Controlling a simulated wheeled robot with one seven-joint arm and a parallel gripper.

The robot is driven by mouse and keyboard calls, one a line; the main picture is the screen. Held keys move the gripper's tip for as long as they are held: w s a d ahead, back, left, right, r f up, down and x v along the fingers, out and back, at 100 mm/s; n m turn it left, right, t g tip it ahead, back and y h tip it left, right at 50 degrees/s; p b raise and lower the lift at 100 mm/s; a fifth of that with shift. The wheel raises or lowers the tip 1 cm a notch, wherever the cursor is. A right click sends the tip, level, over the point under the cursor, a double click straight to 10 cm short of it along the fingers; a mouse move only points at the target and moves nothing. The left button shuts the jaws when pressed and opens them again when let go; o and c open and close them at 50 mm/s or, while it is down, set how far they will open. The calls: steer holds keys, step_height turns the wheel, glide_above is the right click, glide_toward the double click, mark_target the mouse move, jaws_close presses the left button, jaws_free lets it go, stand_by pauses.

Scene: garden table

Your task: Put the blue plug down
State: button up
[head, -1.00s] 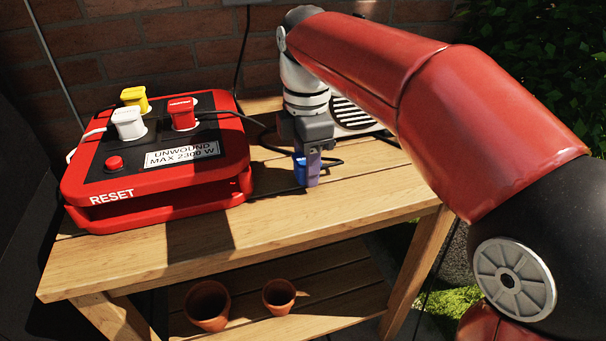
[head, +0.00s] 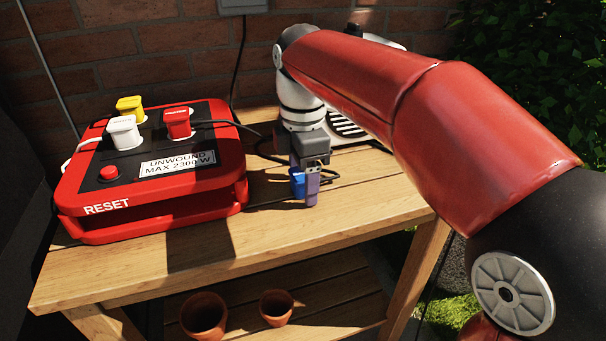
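The blue plug (head: 298,182) is at my gripper (head: 309,192), low over the wooden table (head: 350,205), to the right of the red extension box (head: 150,228). The gripper's fingers point down beside the plug, and one finger covers part of it. They appear shut on the plug, with its blue side showing on the left. I cannot tell whether the plug touches the table top. A dark cable lies on the table near it.
The box carries a yellow plug (head: 130,106), a white plug (head: 124,132) and a red plug (head: 177,122). A pale slotted appliance (head: 345,128) stands behind my arm. Two clay pots, one larger (head: 203,315) and one smaller (head: 276,307), stand on the lower shelf. The table front is clear.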

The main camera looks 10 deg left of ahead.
mark_target(303, 173)
step_height(303, 173, up, 13)
steer(key=p, duration=0.4)
steer(key=s+d+f+m+t, duration=0.2)
steer(key=s+d+f+m, duration=0.1)
steer(key=d+m, duration=0.5)
steer(key=s+d+f+m+t, duration=0.1)
steer(key=s+d+f+m, duration=0.3)
steer(key=d, duration=0.5)
steer(key=s+d+f+m+t, duration=0.2)
steer(key=s+d+f+m, duration=0.5)
steer(key=m, duration=0.5)
step_height(303, 173, down, 4)
steer(key=shift+s+d+r+t, duration=0.15)
steer(key=shift+s+d+t, duration=0.2)
steer(key=shift+d, duration=0.65)
